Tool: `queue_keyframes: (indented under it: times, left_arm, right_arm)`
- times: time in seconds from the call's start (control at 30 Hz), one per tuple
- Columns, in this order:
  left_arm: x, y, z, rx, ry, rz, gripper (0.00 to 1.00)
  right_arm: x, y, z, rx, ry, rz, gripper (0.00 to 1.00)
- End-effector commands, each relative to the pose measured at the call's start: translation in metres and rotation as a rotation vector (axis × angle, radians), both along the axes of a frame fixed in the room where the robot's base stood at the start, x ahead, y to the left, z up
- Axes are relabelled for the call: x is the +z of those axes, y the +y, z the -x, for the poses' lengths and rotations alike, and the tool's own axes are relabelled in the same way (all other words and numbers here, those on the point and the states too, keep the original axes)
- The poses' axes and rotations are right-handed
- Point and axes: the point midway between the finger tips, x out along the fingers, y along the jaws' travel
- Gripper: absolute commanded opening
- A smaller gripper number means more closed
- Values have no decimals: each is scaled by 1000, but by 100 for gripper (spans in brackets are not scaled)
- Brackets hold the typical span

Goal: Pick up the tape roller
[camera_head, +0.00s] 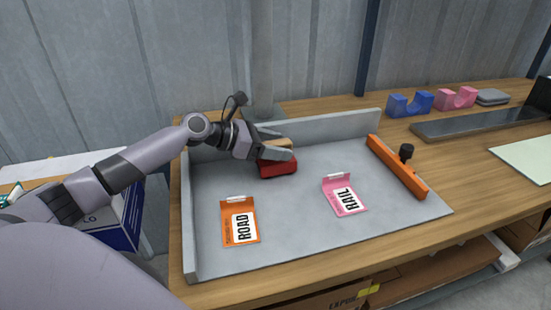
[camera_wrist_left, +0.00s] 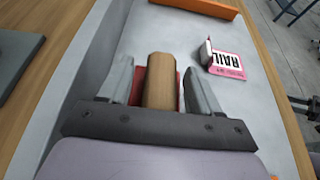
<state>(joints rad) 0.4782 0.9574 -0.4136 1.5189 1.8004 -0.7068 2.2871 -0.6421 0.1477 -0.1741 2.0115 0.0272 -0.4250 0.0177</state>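The tape roller (camera_head: 279,168) is a red body with a tan roll of tape, resting on the grey tray (camera_head: 300,225) near its back wall. My left gripper (camera_head: 280,147) is over it, with one finger on each side of the tan roll. In the left wrist view, the tan roll (camera_wrist_left: 162,82) lies between the two fingers of my left gripper (camera_wrist_left: 160,80). Narrow gaps show between roll and fingers, with red behind, so the gripper looks open. Part of the tape roller is hidden by the fingers. My right gripper is not in view.
An orange ROAD card (camera_head: 240,222) and a pink RAIL card (camera_head: 344,196) lie on the tray. An orange bar with a black knob (camera_head: 398,166) is at its right edge. Low walls bound the tray's left and back. Blue (camera_head: 410,104) and pink (camera_head: 456,98) cradles stand behind.

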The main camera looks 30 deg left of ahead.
Motion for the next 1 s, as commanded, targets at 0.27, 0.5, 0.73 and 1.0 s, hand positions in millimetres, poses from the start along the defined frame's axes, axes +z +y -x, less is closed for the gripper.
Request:
queue_keyframes:
  times: [0.27,0.5,0.73,1.0]
  left_arm:
    - [1,0,0,0,-2,1,0]
    - [4,0,0,0,-2,1,0]
    - [26,1,0,-1,-4,0,0]
    - [92,0,0,-1,-9,-2,0]
  right_arm:
    - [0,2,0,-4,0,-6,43]
    - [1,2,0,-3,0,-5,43]
    - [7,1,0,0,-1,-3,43]
    - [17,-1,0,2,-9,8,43]
